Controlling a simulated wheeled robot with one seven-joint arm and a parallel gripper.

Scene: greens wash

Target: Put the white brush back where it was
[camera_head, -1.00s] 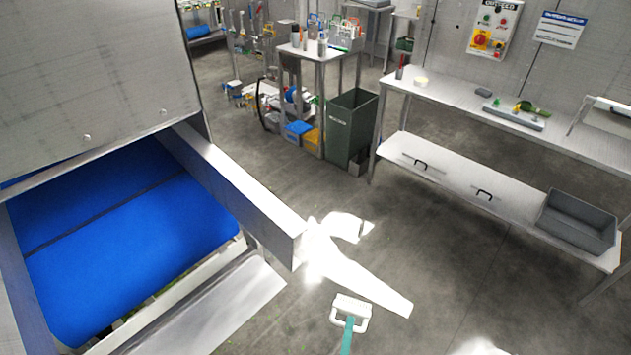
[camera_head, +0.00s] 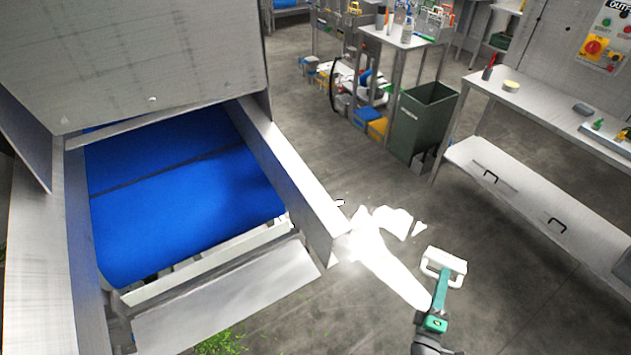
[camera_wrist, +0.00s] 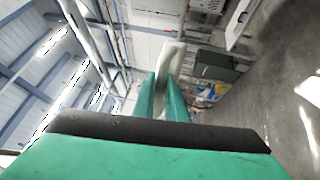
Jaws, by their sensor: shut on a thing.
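My gripper (camera_head: 441,284) is low right of centre in the head view, above the grey floor. It is shut on the white brush (camera_head: 444,263), which shows as a pale block with a loop-shaped handle at the fingertips. In the wrist view the brush (camera_wrist: 171,58) sticks out beyond the two green fingers (camera_wrist: 160,95). Its bristles cannot be made out. The brush is held clear of the tables and the conveyor. No empty place for it can be told in these views.
A blue conveyor belt (camera_head: 180,200) with steel side walls stands at the left. A dark green bin (camera_head: 424,122) and a small table (camera_head: 405,42) with bottles stand at the back. A steel bench (camera_head: 545,105) runs along the right. Greens (camera_head: 222,343) lie at the bottom. Open floor lies between.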

